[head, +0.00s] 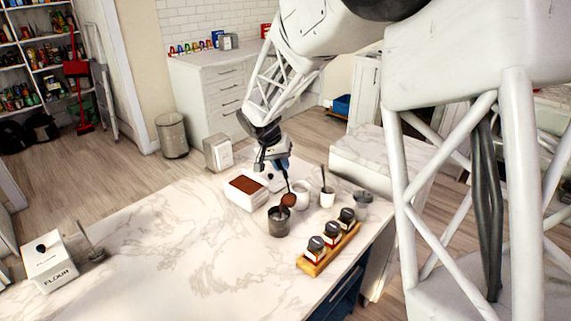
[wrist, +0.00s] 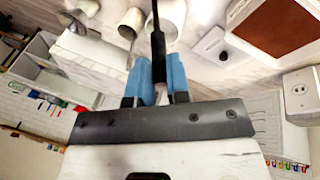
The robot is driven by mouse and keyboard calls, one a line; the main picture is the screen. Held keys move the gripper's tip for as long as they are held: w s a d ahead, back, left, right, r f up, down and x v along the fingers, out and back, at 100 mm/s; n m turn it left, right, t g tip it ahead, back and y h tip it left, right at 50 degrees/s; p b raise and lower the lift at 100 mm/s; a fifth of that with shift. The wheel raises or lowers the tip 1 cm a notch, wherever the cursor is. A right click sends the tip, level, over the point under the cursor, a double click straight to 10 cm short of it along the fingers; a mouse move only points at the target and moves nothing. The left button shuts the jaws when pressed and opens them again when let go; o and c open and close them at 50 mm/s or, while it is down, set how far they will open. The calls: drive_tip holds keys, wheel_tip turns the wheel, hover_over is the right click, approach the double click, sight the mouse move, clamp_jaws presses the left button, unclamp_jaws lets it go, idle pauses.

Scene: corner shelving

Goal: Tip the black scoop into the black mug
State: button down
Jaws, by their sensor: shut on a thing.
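My gripper (head: 272,164) is shut on the handle of the black scoop, pointing down over the counter. The scoop's round bowl (head: 288,200) shows brown powder and hangs at the upper right of the black mug's rim in the head view. The black mug (head: 278,224) looks dark grey and stands upright on the marble counter. Whether the bowl is directly over its opening is hard to tell, and the mug's inside is unclear. In the wrist view, the blue fingers (wrist: 156,82) pinch the black handle (wrist: 157,42); the bowl is out of sight there.
A white container of brown powder (head: 246,193) stands left of the scoop. A white mug (head: 302,188), a white cup with a utensil (head: 327,198) and a wooden rack of jars (head: 328,250) stand to the right. The counter's left-middle is clear; a flour box (head: 50,262) stands far left.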

drive_tip(key=s+a+f+t+h, duration=0.4)
drive_tip(key=a+f+h, duration=0.4)
drive_tip(key=a+h, duration=0.4)
drive_tip(key=shift+f+t+h, duration=0.4)
drive_tip(key=shift+t+h, duration=0.1)
drive_tip(key=shift+h, duration=1)
idle(0.8)
drive_tip(key=shift+r, duration=0.1)
idle(0.7)
